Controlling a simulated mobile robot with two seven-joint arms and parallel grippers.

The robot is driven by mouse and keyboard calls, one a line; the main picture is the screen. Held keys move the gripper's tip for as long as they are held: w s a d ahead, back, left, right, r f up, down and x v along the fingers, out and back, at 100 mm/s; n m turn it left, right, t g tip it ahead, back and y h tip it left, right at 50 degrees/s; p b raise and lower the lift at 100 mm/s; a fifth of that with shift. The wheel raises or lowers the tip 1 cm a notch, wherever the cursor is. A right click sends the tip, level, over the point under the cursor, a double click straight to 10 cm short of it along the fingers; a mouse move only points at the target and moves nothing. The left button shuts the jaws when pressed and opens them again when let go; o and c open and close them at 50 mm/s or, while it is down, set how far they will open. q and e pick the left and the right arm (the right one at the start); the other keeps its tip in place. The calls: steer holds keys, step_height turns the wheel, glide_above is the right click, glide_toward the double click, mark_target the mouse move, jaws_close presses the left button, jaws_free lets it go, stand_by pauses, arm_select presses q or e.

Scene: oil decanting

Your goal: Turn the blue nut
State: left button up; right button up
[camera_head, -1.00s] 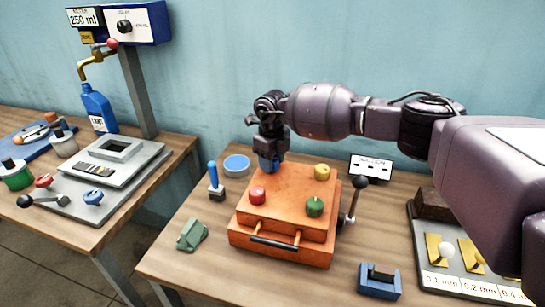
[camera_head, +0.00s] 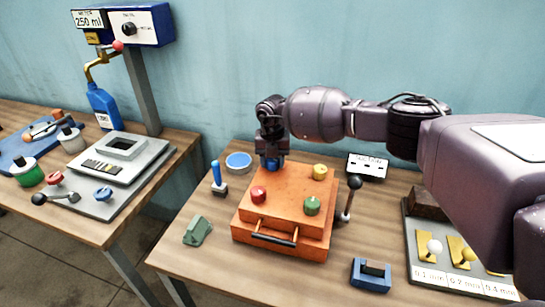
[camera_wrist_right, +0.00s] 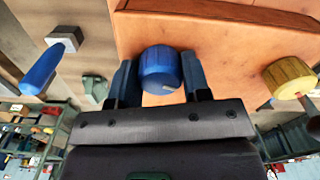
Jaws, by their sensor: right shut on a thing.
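The blue nut (camera_wrist_right: 160,68) sits at a corner of the orange box's top, between the two fingers of my right gripper (camera_wrist_right: 160,82) in the right wrist view. The gripper is shut on it. In the head view my right gripper (camera_head: 271,158) points down at the back left corner of the orange box (camera_head: 288,208), and the nut (camera_head: 273,164) is mostly hidden by the fingers. A red nut (camera_head: 258,194), a green nut (camera_head: 312,205) and a yellow nut (camera_head: 320,172) are on the other corners. My left gripper is not in view.
A lever with a black knob (camera_head: 354,183) stands at the box's right side. A blue-handled tool (camera_head: 216,175), a round blue-topped disc (camera_head: 238,162) and a green block (camera_head: 197,230) lie left of the box. A gauge board (camera_head: 420,262) is at right.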

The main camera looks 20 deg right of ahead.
mark_target(273, 159)
steer(key=shift+r+m, duration=0.1)
steer(key=shift+m, duration=0.5)
steer(key=shift+m+p, duration=0.4)
steer(key=shift+m, duration=0.1)
steer(key=o, duration=0.9)
step_height(273, 159, up, 10)
steer(key=shift+f+b, duration=0.25)
steer(key=shift+b, duration=0.25)
steer(key=shift+r, duration=0.6)
